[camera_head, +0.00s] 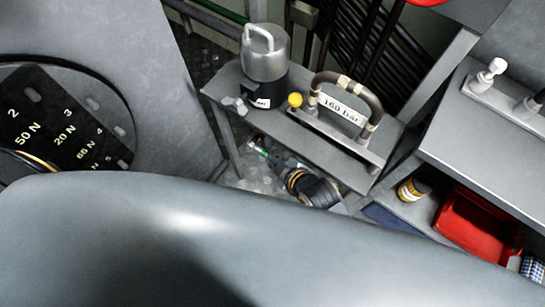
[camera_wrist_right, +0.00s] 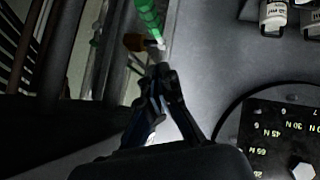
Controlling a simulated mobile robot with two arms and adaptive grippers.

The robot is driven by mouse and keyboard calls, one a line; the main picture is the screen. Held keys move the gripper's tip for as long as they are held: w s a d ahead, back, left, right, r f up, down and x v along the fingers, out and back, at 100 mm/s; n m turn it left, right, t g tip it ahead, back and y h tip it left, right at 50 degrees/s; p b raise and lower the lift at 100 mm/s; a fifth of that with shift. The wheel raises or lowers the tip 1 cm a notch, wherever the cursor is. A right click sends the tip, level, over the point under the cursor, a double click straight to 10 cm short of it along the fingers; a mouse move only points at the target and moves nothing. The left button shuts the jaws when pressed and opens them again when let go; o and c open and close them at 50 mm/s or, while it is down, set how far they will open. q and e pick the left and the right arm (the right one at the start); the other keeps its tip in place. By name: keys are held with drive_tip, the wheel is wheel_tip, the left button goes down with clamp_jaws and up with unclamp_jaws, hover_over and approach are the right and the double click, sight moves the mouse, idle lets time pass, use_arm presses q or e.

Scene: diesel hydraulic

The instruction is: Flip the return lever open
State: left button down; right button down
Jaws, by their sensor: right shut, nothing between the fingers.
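My right gripper (camera_head: 270,157) is low beyond the large grey surface in the foreground, small and partly lost against the floor. In the right wrist view my right gripper (camera_wrist_right: 162,72) has its fingers together with nothing between them. Just beyond the fingertips is a green banded rod (camera_wrist_right: 147,14), with a brown knob-like piece (camera_wrist_right: 134,42) to its left and a pale tip beside the fingers. I cannot tell whether they touch, or which part is the return lever. My left gripper is not in view.
A grey bench (camera_head: 325,152) carries a metal canister (camera_head: 264,65) and a handle-like pipe marked 160 bar (camera_head: 347,101). A red bin (camera_head: 478,225) and a yellow can (camera_head: 412,190) sit on a lower shelf at right. A black dial plate (camera_head: 60,125) is at left.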

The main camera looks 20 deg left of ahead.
sight(267, 154)
drive_tip(key=w+f, duration=0.1)
drive_tip(key=a+f, duration=0.1)
drive_tip(key=f, duration=0.1)
drive_tip(key=w+f, duration=0.1)
drive_tip(key=shift+w+a+f+b, duration=0.25)
drive_tip(key=shift+w+f+b, duration=0.05)
drive_tip(key=shift+w+f, duration=0.05)
drive_tip(key=shift+w+d+f, duration=0.1)
drive_tip(key=shift+w+f, duration=0.1)
drive_tip(key=shift+f, duration=0.35)
